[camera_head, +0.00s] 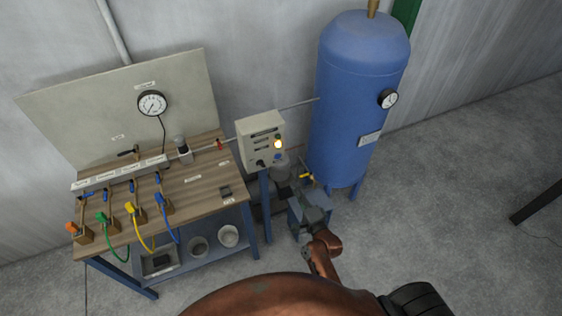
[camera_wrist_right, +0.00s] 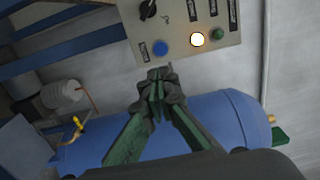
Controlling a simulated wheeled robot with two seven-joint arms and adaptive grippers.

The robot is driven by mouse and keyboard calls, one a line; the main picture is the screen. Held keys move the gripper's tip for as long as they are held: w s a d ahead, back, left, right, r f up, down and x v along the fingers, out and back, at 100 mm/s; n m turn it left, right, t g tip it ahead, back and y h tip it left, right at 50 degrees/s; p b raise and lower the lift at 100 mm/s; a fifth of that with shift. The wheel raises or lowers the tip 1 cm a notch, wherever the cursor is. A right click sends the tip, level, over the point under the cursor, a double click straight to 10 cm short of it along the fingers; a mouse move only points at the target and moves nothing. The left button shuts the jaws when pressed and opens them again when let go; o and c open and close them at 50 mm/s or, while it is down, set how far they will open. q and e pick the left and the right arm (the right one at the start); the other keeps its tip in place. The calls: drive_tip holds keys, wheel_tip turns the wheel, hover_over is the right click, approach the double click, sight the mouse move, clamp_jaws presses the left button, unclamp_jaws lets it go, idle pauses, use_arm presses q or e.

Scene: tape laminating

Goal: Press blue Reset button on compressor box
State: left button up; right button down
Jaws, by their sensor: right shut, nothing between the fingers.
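The compressor box (camera_head: 261,137) is a light beige control box beside the blue tank. Its blue Reset button (camera_head: 278,157) is at the lower part of the face, below a lit yellowish lamp (camera_head: 278,144). In the right wrist view the blue button (camera_wrist_right: 160,48) sits left of the lit lamp (camera_wrist_right: 197,39) and a green button (camera_wrist_right: 218,34). My right gripper (camera_wrist_right: 156,72) is shut and empty, its tips just below the blue button in that view; I cannot tell the gap to the panel. It also shows in the head view (camera_head: 280,172), just below the box. My left gripper is not in view.
A blue tank (camera_head: 360,95) with a gauge (camera_head: 388,98) stands right of the box. A workbench (camera_head: 195,188) with several coloured valves and hoses is at the left. A black rotary knob (camera_wrist_right: 148,9) is on the box. Open floor (camera_head: 450,190) lies to the right.

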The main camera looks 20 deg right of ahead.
sight(279, 157)
idle(0.3)
drive_tip(key=w+b, duration=0.2)
drive_tip(key=w, duration=0.2)
drive_tip(key=w+b, duration=0.1)
drive_tip(key=w, duration=0.3)
drive_tip(key=w+b, duration=0.2)
drive_tip(key=w, duration=0.3)
drive_tip(key=shift+a+f+b, duration=0.1)
drive_tip(key=shift+a+b, duration=0.15)
drive_tip(key=shift+b, duration=0.05)
drive_tip(key=shift+w, duration=0.45)
drive_tip(key=shift+w+d, duration=0.1)
